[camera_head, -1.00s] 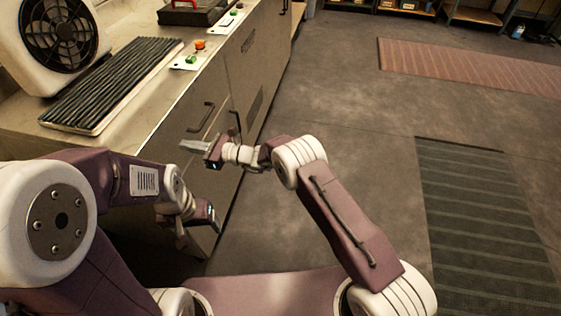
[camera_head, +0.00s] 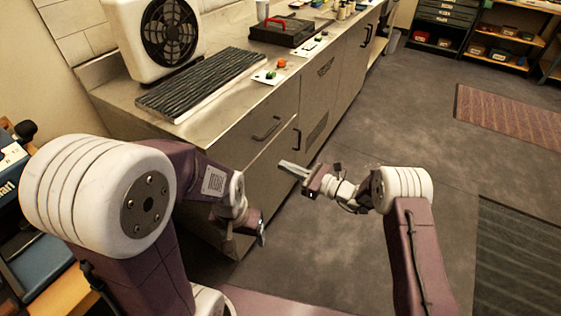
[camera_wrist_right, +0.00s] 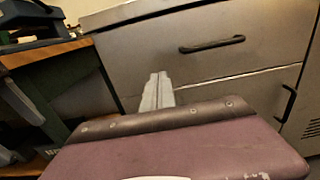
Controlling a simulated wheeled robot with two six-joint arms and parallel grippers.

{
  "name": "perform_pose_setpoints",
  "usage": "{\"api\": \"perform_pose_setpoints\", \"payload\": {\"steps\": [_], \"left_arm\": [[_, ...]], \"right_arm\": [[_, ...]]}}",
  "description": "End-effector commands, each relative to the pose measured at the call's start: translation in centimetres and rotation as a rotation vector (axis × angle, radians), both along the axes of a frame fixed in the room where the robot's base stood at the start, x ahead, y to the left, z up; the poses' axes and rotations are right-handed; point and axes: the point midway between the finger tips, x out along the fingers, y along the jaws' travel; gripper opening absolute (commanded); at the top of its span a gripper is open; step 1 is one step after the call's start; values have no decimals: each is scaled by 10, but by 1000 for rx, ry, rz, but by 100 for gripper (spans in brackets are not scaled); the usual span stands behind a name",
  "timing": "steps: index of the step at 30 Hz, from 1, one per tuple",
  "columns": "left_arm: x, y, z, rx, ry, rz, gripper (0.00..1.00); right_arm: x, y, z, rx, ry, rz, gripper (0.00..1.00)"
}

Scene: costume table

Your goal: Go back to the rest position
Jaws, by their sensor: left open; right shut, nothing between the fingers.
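My right gripper (camera_head: 292,169) is shut and empty in front of the drawer fronts of the metal counter (camera_head: 235,142). Its closed fingers also show in the right wrist view (camera_wrist_right: 157,92), pointing towards the drawers, with nothing between them. My left gripper (camera_head: 262,238) hangs lower, beside the counter's near end, pointing down. Its jaws are open and hold nothing that I can see. Both grippers are apart from the things on the counter top.
On the counter are a white fan (camera_head: 168,35), a black ribbed mat (camera_head: 200,82), a button panel (camera_head: 268,76) and a black case with a red handle (camera_head: 285,32). Drawer handles (camera_head: 265,130) stick out. Floor at right is clear, with mats (camera_head: 510,117). A cluttered bench (camera_head: 62,290) stands at left.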

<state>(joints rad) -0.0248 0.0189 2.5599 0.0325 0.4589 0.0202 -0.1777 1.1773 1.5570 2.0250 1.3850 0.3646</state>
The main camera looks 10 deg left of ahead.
Motion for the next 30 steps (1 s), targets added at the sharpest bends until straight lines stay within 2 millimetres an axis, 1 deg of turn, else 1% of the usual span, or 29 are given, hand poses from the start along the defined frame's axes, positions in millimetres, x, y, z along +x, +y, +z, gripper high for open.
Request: {"api": "perform_pose_setpoints", "payload": {"steps": [6, 8, 10, 11, 12, 13, 14, 15, 17, 18, 20, 21, 23, 24, 26, 27, 29, 30], "left_arm": [[0, 0, 0, 0, 0, 0, 74], [0, 0, 0, 0, 0, 0, 74], [0, 0, 0, 0, 0, 0, 74], [0, 0, 0, 0, 0, 0, 74], [0, 0, 0, 0, 0, 0, 74], [0, 0, 0, 0, 0, 0, 74], [0, 0, 0, 0, 0, 0, 74], [0, 0, 0, 0, 0, 0, 74], [0, 0, 0, 0, 0, 0, 74], [0, 0, 0, 0, 0, 0, 74], [0, 0, 0, 0, 0, 0, 74], [0, 0, -1, 0, 0, 0, 74], [0, 0, -1, 0, 0, 0, 74], [0, 0, -1, 0, 0, 0, 74], [0, 0, 0, 0, 0, 0, 74], [0, 0, 0, 0, 0, 0, 74], [0, 0, 0, 0, 0, 0, 74], [0, 0, 0, 0, 0, 0, 74]], "right_arm": [[1, -1, 0, 0, 0, -2, 0], [5, -3, 9, 3, -17, -8, 0], [14, -7, 35, 11, -67, -18, 0], [18, -10, 53, 16, -97, -24, 0], [21, -14, 80, 21, -138, -31, 0], [17, -18, 103, 15, -172, -21, 0], [7, -20, 119, -7, -201, 6, 0], [-11, -23, 133, -62, -231, 51, 0], [-45, -29, 138, -185, -276, 137, 0], [-72, -38, 134, -295, -310, 204, 0], [-117, -59, 115, -491, -372, 323, 0], [-144, -78, 100, -620, -415, 400, 0], [-178, -108, 76, -795, -480, 515, 0], [-196, -130, 62, -899, -523, 589, 0], [-219, -161, 44, -1037, -589, 696, 0], [-231, -181, 34, -1120, -635, 769, 0], [-246, -210, 20, -1230, -706, 881, 0], [-254, -229, 12, -1295, -756, 957, 0]]}}
